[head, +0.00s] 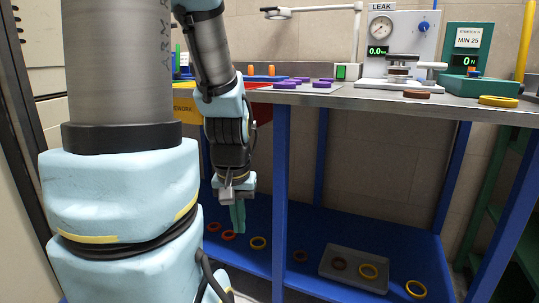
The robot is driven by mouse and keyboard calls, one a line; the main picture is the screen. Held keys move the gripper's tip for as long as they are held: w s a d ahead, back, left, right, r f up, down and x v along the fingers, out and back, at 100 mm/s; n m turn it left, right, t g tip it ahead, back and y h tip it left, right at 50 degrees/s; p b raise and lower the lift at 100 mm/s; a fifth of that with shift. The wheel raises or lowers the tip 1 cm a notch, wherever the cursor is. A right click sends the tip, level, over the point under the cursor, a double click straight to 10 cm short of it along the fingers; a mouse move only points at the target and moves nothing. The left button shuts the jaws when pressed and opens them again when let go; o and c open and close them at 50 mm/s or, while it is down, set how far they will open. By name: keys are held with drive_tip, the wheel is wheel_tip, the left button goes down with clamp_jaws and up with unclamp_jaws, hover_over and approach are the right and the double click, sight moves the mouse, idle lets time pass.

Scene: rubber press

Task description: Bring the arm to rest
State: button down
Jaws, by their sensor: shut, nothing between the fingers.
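My arm hangs down on the left of the head view, in front of the workbench. My gripper (238,218) points straight down in front of the bench's left part, above the blue lower shelf (262,275) as seen in the picture. Its greenish fingers are together with nothing between them. How far it is from the shelf and the bench edge is hard to tell from this one view. My large arm links hide the far left of the bench and shelf.
The bench top (340,98) holds a leak tester (398,45), a green stretch tester (470,62), purple parts (285,85), a brown ring (416,94) and a yellow ring (498,101). Blue legs (280,190) flank the shelf, where rings lie around a grey tray (345,282).

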wheel_tip(320, 180, up, 29)
drive_tip(key=p, duration=2.6)
drive_tip(key=shift+p, duration=0.35)
drive_tip(key=shift+f, duration=0.15)
